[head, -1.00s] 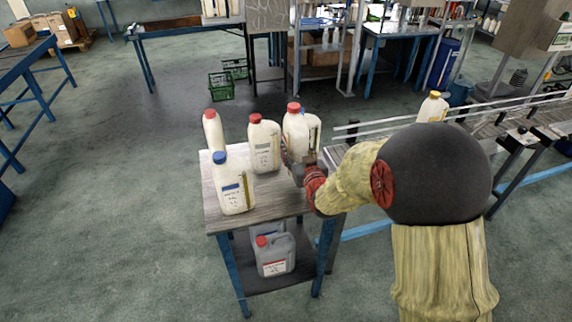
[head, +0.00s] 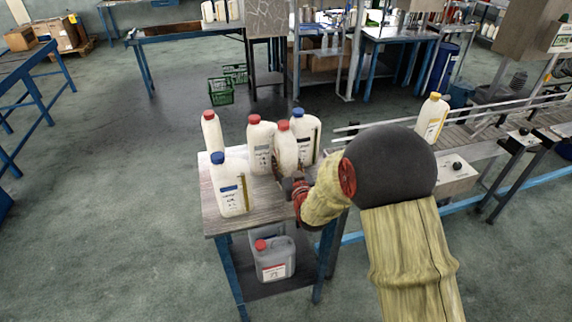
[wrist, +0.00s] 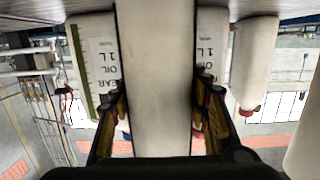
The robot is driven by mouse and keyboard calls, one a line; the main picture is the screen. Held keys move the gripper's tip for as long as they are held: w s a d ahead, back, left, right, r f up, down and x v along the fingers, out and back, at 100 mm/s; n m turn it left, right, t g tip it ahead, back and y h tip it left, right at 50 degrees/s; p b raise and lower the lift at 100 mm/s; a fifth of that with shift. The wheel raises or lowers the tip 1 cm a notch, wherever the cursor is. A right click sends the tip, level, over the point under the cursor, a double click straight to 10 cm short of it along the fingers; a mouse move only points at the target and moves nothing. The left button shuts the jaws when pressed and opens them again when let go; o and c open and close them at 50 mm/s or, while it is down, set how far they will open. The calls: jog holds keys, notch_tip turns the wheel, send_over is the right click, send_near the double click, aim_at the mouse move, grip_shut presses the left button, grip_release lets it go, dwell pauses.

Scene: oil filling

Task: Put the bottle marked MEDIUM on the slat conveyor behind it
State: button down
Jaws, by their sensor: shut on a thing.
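My gripper (head: 292,182) is shut on a white bottle with a red cap (head: 285,150), above or on the right part of the small table (head: 285,205). In the wrist view, which is upside down, the held bottle (wrist: 153,70) fills the middle between the two fingers, its plain side towards me. I cannot tell whether its base touches the table. No label reading MEDIUM is legible, so I cannot tell which bottle is marked so. The slat conveyor (head: 465,148) runs at the right, with a white yellow-capped bottle (head: 432,118) on it.
A blue-capped bottle (head: 308,135) stands close behind the held one. A red-capped bottle (head: 262,148) is beside it on the left. Another red-capped bottle (head: 211,132) and a blue-capped one (head: 232,188) stand further left. A grey jug (head: 276,262) sits on the lower shelf.

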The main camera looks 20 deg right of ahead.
jog(key=c, duration=0.9)
grip_release()
jog(key=shift+f, duration=0.15)
